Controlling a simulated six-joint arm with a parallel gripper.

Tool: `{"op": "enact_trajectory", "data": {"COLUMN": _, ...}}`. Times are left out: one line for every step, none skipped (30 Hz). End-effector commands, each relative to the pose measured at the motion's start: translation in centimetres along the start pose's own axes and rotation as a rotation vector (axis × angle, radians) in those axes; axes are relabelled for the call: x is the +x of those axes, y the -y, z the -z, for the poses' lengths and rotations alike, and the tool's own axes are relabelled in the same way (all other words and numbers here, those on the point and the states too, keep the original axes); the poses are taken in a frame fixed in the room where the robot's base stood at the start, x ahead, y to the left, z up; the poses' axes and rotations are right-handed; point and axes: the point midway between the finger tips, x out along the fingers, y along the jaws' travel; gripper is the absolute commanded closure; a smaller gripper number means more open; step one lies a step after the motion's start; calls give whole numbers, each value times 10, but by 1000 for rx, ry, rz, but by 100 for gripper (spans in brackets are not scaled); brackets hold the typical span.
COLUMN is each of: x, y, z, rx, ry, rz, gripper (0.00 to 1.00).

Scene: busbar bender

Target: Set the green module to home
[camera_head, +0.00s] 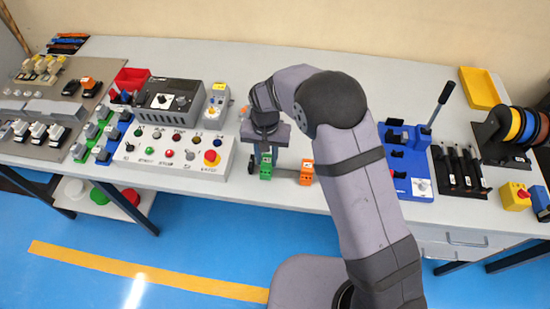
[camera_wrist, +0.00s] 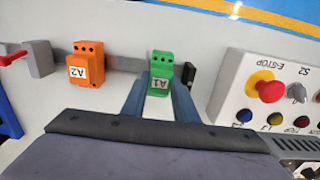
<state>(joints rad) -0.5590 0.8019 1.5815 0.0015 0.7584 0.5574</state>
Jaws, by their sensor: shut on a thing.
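The green module (camera_wrist: 160,68), labelled A1, is upright between the two fingers of my gripper (camera_wrist: 160,92) in the wrist view. My gripper is shut on it. In the head view the green module (camera_head: 266,168) shows below my gripper (camera_head: 265,152), near the table's front edge. It is at the left part of a grey rail (camera_head: 286,173). The rail is partly hidden, and I cannot tell whether the module touches it. An orange module (camera_wrist: 86,66), labelled A2, stands on the rail beside it, apart from it; it also shows in the head view (camera_head: 306,173).
A black end piece (camera_wrist: 191,76) is close beside the green module. A control box (camera_head: 180,152) with an E-stop button (camera_head: 211,157) stands to the left in the head view. A blue fixture (camera_head: 408,160) with a lever stands to the right, beyond my arm.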

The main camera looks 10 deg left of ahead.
Motion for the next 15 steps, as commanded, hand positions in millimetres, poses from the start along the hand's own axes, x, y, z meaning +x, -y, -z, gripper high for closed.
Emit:
{"op": "enact_trajectory", "data": {"x": 0, "y": 0, "z": 1, "rx": 0, "ry": -1, "rz": 0, "gripper": 100}}
{"op": "enact_trajectory", "data": {"x": 0, "y": 0, "z": 1, "rx": 0, "ry": -1, "rz": 0, "gripper": 100}}
{"op": "enact_trajectory", "data": {"x": 0, "y": -1, "z": 1, "rx": 0, "ry": -2, "rz": 0, "gripper": 100}}
{"op": "enact_trajectory", "data": {"x": 0, "y": -1, "z": 1, "rx": 0, "ry": -2, "rz": 0, "gripper": 100}}
{"op": "enact_trajectory", "data": {"x": 0, "y": -1, "z": 1, "rx": 0, "ry": -2, "rz": 0, "gripper": 100}}
{"op": "enact_trajectory", "data": {"x": 0, "y": -1, "z": 1, "rx": 0, "ry": -2, "rz": 0, "gripper": 100}}
{"op": "enact_trajectory", "data": {"x": 0, "y": -1, "z": 1, "rx": 0, "ry": -2, "rz": 0, "gripper": 69}}
{"op": "enact_trajectory", "data": {"x": 0, "y": -1, "z": 1, "rx": 0, "ry": -2, "rz": 0, "gripper": 62}}
{"op": "enact_trajectory", "data": {"x": 0, "y": -1, "z": 1, "rx": 1, "ry": -2, "rz": 0, "gripper": 55}}
{"op": "enact_trajectory", "data": {"x": 0, "y": -1, "z": 1, "rx": 0, "ry": -2, "rz": 0, "gripper": 55}}
{"op": "enact_trajectory", "data": {"x": 0, "y": -1, "z": 1, "rx": 0, "ry": -2, "rz": 0, "gripper": 55}}
{"op": "enact_trajectory", "data": {"x": 0, "y": -1, "z": 1, "rx": 0, "ry": -2, "rz": 0, "gripper": 55}}
{"op": "enact_trajectory", "data": {"x": 0, "y": -1, "z": 1, "rx": 0, "ry": -2, "rz": 0, "gripper": 55}}
{"op": "enact_trajectory", "data": {"x": 0, "y": -1, "z": 1, "rx": 0, "ry": -2, "rz": 0, "gripper": 55}}
{"op": "enact_trajectory", "data": {"x": 0, "y": -1, "z": 1, "rx": 0, "ry": -1, "rz": 0, "gripper": 55}}
